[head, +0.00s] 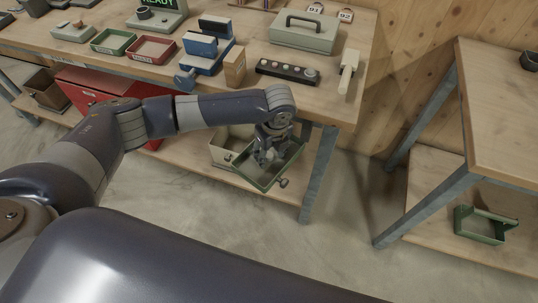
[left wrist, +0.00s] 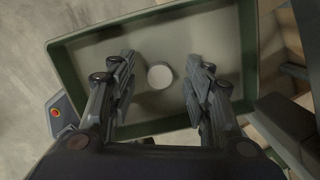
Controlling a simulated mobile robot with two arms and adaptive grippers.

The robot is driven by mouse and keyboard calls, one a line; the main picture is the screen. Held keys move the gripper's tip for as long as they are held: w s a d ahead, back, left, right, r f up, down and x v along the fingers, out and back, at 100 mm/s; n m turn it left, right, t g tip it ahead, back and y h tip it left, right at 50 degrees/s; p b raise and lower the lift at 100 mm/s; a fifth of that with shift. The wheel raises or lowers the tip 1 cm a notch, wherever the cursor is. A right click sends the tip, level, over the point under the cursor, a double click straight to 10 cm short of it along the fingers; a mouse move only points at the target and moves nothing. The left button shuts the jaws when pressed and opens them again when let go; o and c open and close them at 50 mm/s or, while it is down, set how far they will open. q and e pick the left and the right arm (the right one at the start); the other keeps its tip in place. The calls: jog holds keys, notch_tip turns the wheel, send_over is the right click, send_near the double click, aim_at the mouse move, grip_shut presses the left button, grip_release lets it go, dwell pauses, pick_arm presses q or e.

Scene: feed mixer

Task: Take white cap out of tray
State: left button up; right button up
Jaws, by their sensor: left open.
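The white cap (left wrist: 160,76) is a small round disc lying on the floor of the green tray, seen in the left wrist view. The tray (left wrist: 140,18) has a raised green rim and a pale inside. It also shows in the head view (head: 264,187), tilted in the picture at the lower shelf under the workbench. My left gripper (head: 262,158) reaches down over the tray. In the left wrist view its fingers (left wrist: 158,85) are open, one on each side of the cap, with clear gaps. In the head view the gripper hides the cap. My right gripper is not in view.
A beige box (head: 222,152) stands beside the tray on the lower shelf. The workbench top (head: 335,105) lies above, with a metal leg (head: 320,175) right of the tray. A red cabinet (head: 85,95) is left. A second table (head: 500,100) stands right.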

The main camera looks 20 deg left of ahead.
pick_arm(q)
jog(key=c, duration=0.8)
jog(key=shift+o, duration=0.2)
